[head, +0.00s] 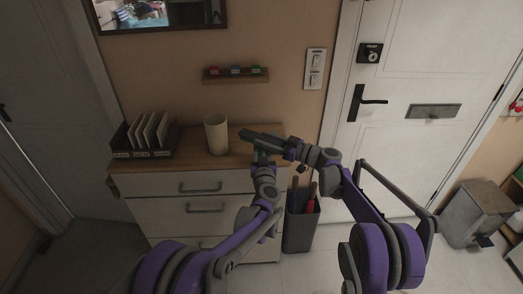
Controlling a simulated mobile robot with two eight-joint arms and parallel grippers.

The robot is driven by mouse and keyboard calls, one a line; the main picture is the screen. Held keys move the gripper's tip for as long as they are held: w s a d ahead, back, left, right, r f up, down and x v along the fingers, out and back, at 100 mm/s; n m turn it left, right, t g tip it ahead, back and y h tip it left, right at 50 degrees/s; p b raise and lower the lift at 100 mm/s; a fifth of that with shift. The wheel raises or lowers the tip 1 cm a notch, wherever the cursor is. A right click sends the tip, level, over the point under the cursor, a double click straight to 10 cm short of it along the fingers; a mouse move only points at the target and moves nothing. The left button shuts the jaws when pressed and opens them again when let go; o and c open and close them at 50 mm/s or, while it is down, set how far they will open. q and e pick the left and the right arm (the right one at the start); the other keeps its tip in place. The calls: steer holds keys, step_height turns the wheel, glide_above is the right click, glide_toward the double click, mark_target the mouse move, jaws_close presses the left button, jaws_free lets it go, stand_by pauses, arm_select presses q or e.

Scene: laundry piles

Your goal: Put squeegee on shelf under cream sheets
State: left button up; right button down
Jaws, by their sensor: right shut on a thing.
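My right gripper (291,148) reaches in from the right over the right end of the dresser top. It is shut on a dark, bar-shaped thing (260,137) that points left; this may be the squeegee, but it is too small and dark to be sure. My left gripper (262,157) is just below the bar, at the dresser's front right. Its fingers are partly hidden and I cannot tell whether they touch the bar. I see no cream sheets and no shelf under them.
A white dresser with a wooden top (192,145) stands ahead, carrying a cream cup (216,134) and a file rack (145,135). A grey bin (301,235) with long-handled things stands to its right. A white door (420,70) and a grey box (470,215) are further right.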

steer(key=shift+c, duration=1.2)
jaws_free()
